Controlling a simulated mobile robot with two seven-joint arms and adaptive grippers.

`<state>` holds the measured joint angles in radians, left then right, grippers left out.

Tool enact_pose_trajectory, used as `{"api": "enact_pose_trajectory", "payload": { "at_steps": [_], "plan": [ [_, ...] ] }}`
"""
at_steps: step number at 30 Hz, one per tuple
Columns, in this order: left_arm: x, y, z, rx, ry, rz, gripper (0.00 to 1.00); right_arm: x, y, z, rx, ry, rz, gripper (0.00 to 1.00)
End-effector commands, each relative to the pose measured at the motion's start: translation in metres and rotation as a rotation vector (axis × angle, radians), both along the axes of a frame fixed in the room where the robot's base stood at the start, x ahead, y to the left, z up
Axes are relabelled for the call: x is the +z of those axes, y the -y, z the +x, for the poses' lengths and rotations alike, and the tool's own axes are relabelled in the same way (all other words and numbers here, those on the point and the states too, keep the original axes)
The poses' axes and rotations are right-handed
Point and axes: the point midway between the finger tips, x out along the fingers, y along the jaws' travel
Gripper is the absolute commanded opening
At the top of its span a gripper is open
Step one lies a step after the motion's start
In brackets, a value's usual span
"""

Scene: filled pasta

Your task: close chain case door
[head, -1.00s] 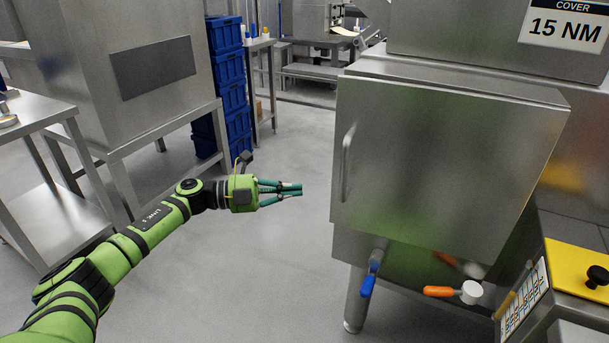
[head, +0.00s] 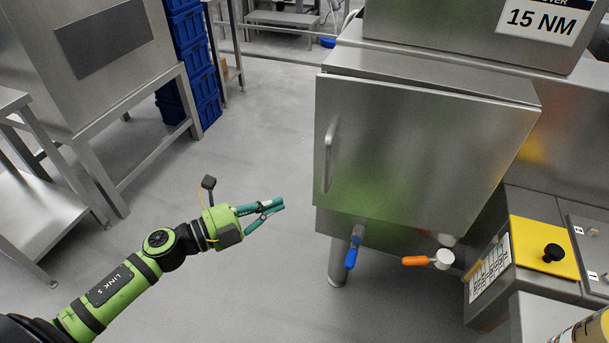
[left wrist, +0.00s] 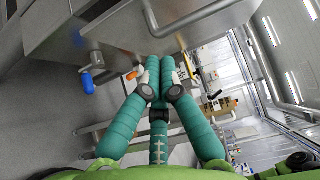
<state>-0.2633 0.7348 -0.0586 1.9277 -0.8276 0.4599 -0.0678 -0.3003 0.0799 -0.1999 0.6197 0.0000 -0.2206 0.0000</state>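The chain case door (head: 420,165) is a large grey metal panel with a vertical bar handle (head: 329,158) near its left edge. It stands on the front of the metal case (head: 430,65), and a thin dark line shows along its top edge. I cannot tell whether it is fully seated. My left gripper (head: 282,204) has a green body and teal fingers and is left of and below the handle, apart from the door. Its fingers come together at the tips with nothing between them; they also show in the left wrist view (left wrist: 160,80). My right gripper is not in view.
Below the door are a blue-handled valve (head: 352,250) and an orange-handled valve (head: 425,261). A control box with a yellow panel (head: 544,247) stands at right. Blue crates (head: 190,70) and a metal table (head: 35,205) stand at left. The floor between is clear.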

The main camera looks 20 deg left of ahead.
Motion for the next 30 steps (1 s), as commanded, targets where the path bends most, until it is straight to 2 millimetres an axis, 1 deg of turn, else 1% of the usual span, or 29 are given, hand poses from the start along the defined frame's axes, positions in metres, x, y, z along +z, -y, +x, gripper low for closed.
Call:
{"api": "enact_pose_trajectory", "payload": {
  "at_steps": [1,10,12,15,18,22,30],
  "plan": [
    [0.004,0.007,0.009,0.0,0.004,-0.002,0.0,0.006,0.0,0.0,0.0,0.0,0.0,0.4],
    [0.005,0.048,0.053,-0.001,0.002,-0.003,0.0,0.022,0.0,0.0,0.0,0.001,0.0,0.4],
    [0.002,0.045,0.065,0.002,0.001,-0.001,0.0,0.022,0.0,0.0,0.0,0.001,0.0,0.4],
    [0.001,0.044,0.078,0.001,0.0,0.0,0.0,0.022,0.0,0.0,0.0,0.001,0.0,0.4],
    [0.001,0.044,0.085,0.0,-0.001,-0.001,0.0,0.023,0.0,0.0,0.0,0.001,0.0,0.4],
    [0.0,0.044,0.09,-0.001,-0.002,-0.001,0.0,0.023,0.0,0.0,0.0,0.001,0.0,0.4],
    [0.0,0.044,0.09,-0.001,-0.002,-0.001,0.0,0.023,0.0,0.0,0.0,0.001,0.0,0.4]
  ]
}}
